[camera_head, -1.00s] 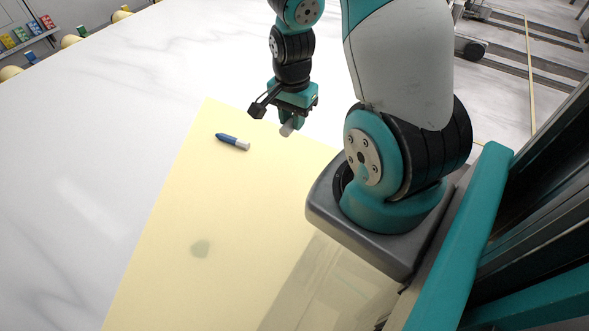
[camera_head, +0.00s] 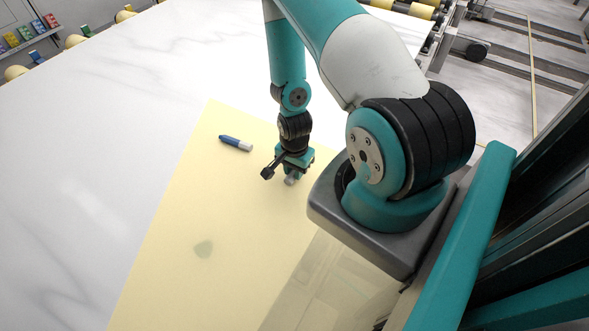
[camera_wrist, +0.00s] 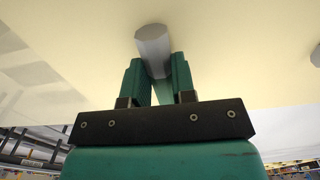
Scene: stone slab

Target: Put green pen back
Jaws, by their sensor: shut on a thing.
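My gripper (camera_head: 292,178) is over the right part of the yellow sheet, pointing down. In the wrist view its two green fingers (camera_wrist: 159,82) are shut on a pen-like thing with a pale grey, blunt end (camera_wrist: 152,42). The same grey end (camera_head: 291,180) shows small below the fingers in the head view. A blue pen with a white end (camera_head: 236,143) lies on the sheet to the left.
The yellow sheet (camera_head: 170,270) lies on a white marbled slab (camera_head: 90,150). A grey-green spot (camera_head: 203,249) is on the sheet. The sheet is otherwise bare on its left. A grey thing (camera_wrist: 316,56) is cut off at the wrist view's right edge. Coloured boxes (camera_head: 30,31) stand at the back left.

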